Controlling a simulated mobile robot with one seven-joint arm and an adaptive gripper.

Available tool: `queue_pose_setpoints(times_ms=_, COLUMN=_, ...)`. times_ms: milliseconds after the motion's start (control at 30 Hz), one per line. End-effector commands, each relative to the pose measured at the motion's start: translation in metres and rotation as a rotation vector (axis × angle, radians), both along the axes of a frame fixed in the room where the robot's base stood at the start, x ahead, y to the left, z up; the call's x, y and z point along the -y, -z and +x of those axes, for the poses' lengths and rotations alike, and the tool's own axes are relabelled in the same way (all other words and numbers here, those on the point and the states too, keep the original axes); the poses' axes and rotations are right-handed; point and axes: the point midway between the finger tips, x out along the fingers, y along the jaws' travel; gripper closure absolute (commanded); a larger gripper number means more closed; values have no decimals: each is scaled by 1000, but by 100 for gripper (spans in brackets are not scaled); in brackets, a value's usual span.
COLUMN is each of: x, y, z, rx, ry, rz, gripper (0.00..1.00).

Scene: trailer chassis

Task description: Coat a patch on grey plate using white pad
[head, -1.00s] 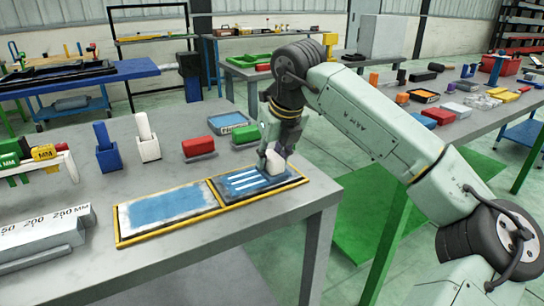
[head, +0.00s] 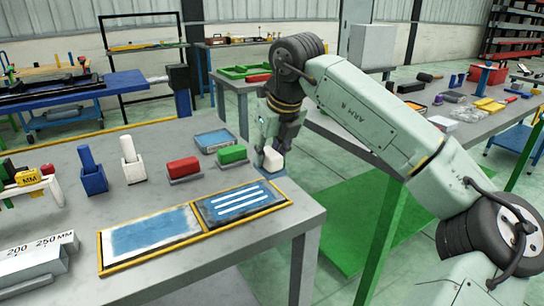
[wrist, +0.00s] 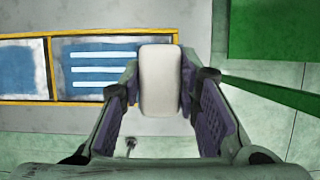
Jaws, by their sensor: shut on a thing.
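My gripper (head: 268,150) is shut on the white pad (head: 273,160), past the back right corner of the framed panels. The pad also shows between the fingers in the wrist view (wrist: 159,80). The left panel is a light grey plate (head: 112,236) with a broad, uneven blue patch. The right panel (head: 205,218) is dark, with blue on it and three white stripes. Both have yellow borders.
A shallow tray with blue inside (head: 213,141) lies behind the panels. A red block (head: 183,166) and a green block (head: 232,153) sit beside my gripper. Blue (head: 92,172) and white (head: 131,162) handled tools stand at left. The table's right edge is close to my gripper.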

Motion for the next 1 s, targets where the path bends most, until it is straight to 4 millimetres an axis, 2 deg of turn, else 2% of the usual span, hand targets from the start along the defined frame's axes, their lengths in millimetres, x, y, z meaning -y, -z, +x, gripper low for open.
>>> queue_pose_setpoints(times_ms=100, x=-2, y=-15, z=0, rx=1, ry=-4, rz=0, gripper=96)
queue_pose_setpoints(times_ms=267, x=-4, y=-24, z=0, rx=1, ry=-7, rz=0, gripper=96)
queue_pose_setpoints(times_ms=1000, x=-1, y=-24, z=-2, rx=0, ry=9, rz=0, gripper=96)
